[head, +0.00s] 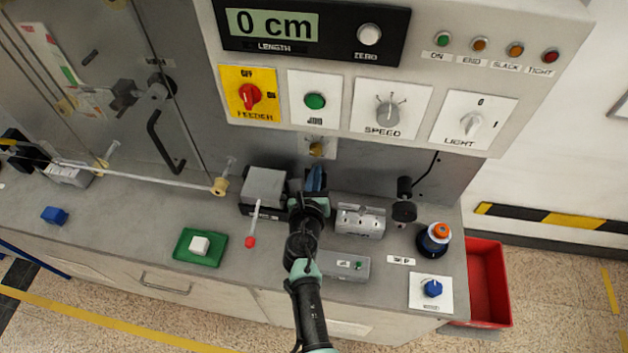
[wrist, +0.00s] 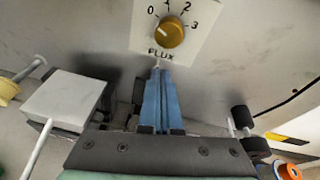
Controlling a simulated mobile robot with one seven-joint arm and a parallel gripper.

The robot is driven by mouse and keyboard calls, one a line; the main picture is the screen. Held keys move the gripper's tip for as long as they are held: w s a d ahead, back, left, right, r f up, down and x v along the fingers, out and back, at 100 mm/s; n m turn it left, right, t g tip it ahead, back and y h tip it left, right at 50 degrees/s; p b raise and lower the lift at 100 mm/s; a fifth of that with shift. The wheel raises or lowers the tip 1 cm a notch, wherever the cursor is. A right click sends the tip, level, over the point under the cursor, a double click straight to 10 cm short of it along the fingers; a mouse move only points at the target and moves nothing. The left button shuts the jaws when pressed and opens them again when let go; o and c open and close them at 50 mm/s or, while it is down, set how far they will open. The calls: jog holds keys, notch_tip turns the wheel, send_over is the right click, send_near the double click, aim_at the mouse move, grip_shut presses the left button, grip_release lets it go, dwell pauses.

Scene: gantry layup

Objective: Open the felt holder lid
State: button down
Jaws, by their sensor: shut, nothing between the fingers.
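A grey block with a flat top (head: 265,187) sits on a dark base on the bench, just left of my gripper (head: 316,180). It looks like the felt holder with its lid down, though no label shows. A pale rod with a red ball end (head: 250,241) stands in front of it. In the wrist view the flat grey top (wrist: 68,99) is at the left, with the pale rod (wrist: 38,148) running down from it. My gripper (wrist: 159,82) has its blue fingers together and empty, beside the block and apart from it, pointing toward the panel below the FLUX knob (wrist: 170,31).
A grey fixture with holes (head: 360,220) and a dark roller post (head: 404,200) stand right of my gripper. A small grey box (head: 346,267) lies close to my arm. A green tray (head: 201,247) with a white block is front left. The control panel (head: 335,150) overhangs the back.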

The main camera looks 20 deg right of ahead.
jog(key=shift+w+d+r, duration=0.15)
jog(key=shift+w+d, duration=0.2)
jog(key=shift+w, duration=0.1)
dwell(0.3)
